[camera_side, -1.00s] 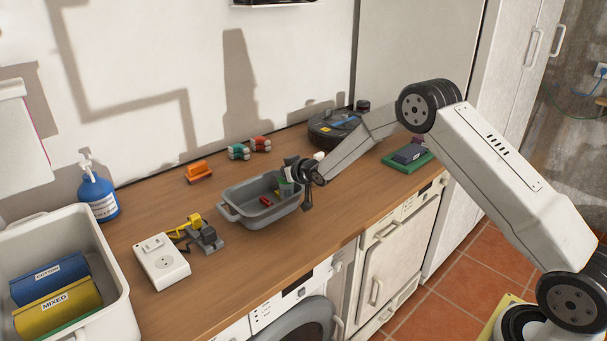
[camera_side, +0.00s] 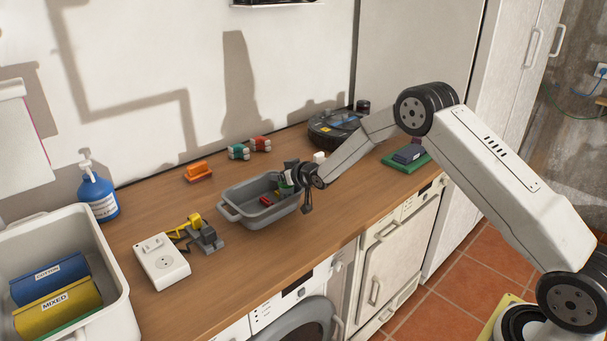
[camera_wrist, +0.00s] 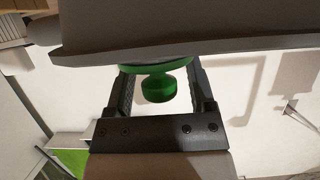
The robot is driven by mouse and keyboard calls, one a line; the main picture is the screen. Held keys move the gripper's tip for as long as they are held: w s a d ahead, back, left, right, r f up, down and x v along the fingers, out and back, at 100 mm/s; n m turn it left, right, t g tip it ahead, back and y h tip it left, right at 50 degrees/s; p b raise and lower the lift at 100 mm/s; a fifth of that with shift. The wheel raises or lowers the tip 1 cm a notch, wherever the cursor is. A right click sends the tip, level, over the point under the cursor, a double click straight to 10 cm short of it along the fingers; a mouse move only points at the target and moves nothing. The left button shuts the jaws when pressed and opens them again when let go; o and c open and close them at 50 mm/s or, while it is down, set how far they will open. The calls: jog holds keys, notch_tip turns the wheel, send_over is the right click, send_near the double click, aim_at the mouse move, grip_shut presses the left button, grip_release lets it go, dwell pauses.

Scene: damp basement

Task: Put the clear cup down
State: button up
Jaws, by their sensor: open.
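A green knob on a round green disc (camera_wrist: 158,88) is between my gripper's fingers (camera_wrist: 162,78) in the wrist view, with gaps on both sides. In the side view my gripper (camera_side: 288,177) is low at the right end of a grey tub (camera_side: 262,218), and a green part (camera_side: 284,187) shows beside it. My gripper is open. I cannot make out a clear cup; whether the green part belongs to it I cannot tell.
Small red pieces (camera_side: 265,201) lie in the tub. A grey plug block (camera_side: 207,239) and white socket box (camera_side: 162,262) are to its left. A robot vacuum (camera_side: 334,129) and green pad (camera_side: 405,160) are behind right. The counter front is bare.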

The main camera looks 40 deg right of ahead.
jog(key=shift+r, duration=0.1)
jog(key=shift+r, duration=0.45)
jog(key=shift+s+r, duration=0.1)
jog(key=shift+r, duration=0.05)
jog(key=v, duration=1.1)
jog(key=shift+s, duration=0.35)
jog(key=shift+r, duration=0.15)
jog(key=s+a+g, duration=0.2)
jog(key=s+g, duration=0.1)
jog(key=s, duration=0.6)
jog(key=s+a+f+g, duration=0.1)
jog(key=s+g, duration=0.3)
jog(key=s, duration=0.6)
jog(key=s+a+g, duration=0.4)
jog(key=s, duration=0.6)
jog(key=shift+s+f, duration=0.2)
jog(key=shift+f, duration=0.2)
